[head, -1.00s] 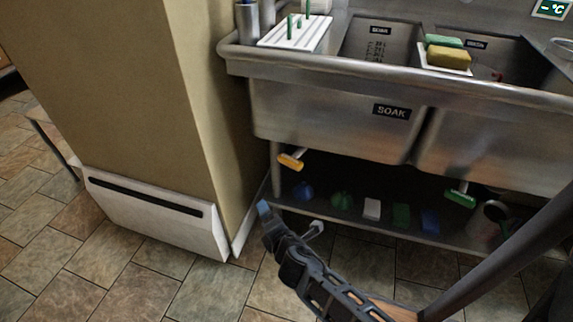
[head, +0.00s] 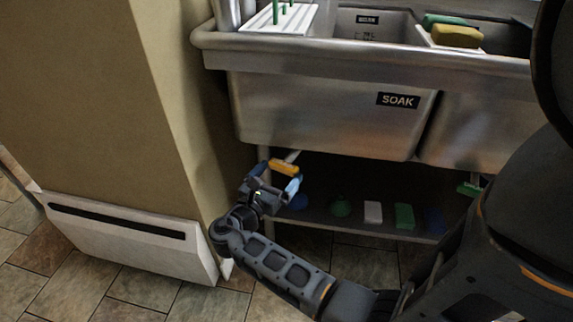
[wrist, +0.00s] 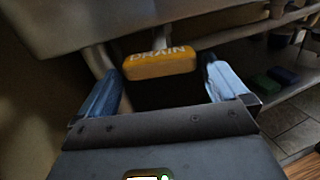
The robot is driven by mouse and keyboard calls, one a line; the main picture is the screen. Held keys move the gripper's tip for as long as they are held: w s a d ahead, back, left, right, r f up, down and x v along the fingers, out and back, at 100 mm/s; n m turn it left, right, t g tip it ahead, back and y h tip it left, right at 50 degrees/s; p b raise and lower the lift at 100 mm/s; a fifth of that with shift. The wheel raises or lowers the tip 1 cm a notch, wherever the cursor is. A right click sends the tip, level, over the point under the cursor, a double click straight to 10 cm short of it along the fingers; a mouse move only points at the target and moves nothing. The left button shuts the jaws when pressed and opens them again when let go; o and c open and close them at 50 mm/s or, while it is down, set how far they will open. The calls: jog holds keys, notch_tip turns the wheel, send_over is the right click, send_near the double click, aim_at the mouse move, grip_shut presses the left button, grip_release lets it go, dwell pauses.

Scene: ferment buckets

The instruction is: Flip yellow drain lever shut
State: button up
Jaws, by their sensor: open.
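The yellow drain lever (head: 284,168) sticks out under the left basin, marked SOAK (head: 398,100). In the wrist view the lever (wrist: 160,63) is a yellow block with the word DRAIN on its top, joined to a pale stem behind it. My gripper (head: 277,178) is open at the lever. In the wrist view the blue fingertips of my gripper (wrist: 162,85) stand to the left and right of the lever, with a gap on each side. I cannot tell whether the lever lies fully between the fingers in depth.
A green lever (head: 470,188) is under the right basin. A low shelf (head: 330,220) holds several small items, among them a white block (head: 373,212) and a green block (head: 404,216). A tan wall column (head: 90,100) stands close on the left. A sponge (head: 456,36) lies on the sink divider.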

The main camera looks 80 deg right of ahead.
aim_at(291, 165)
jog(key=shift+b+x, duration=0.4)
jog(key=shift+x, duration=2.35)
jog(key=shift+c, duration=0.3)
jog(key=c, duration=1.1)
jog(key=shift+s+a+r+n+t+p, duration=0.15)
jog(key=shift+s+n+t+p, duration=0.15)
jog(key=shift+s+p, duration=0.3)
jog(key=s+n+t, duration=0.2)
jog(key=s+t, duration=0.1)
jog(key=s, duration=0.2)
jog(key=s+n+t, duration=0.2)
jog(key=s+t, duration=0.1)
jog(key=s, duration=0.1)
jog(key=s+d+n+t, duration=0.1)
jog(key=s+n+t, duration=0.1)
jog(key=s+t, duration=0.2)
jog(key=shift+s+d+f+y, duration=0.15)
jog(key=shift+s+f+y, duration=0.2)
jog(key=shift+s, duration=0.5)
jog(key=shift+o, duration=0.2)
jog(key=shift+s+d+r+n+t+b, duration=0.15)
jog(key=shift+s+d+n+t+b, duration=0.2)
jog(key=shift+s+n+t, duration=0.45)
jog(key=shift+s+d, duration=0.1)
jog(key=shift+s, duration=0.15)
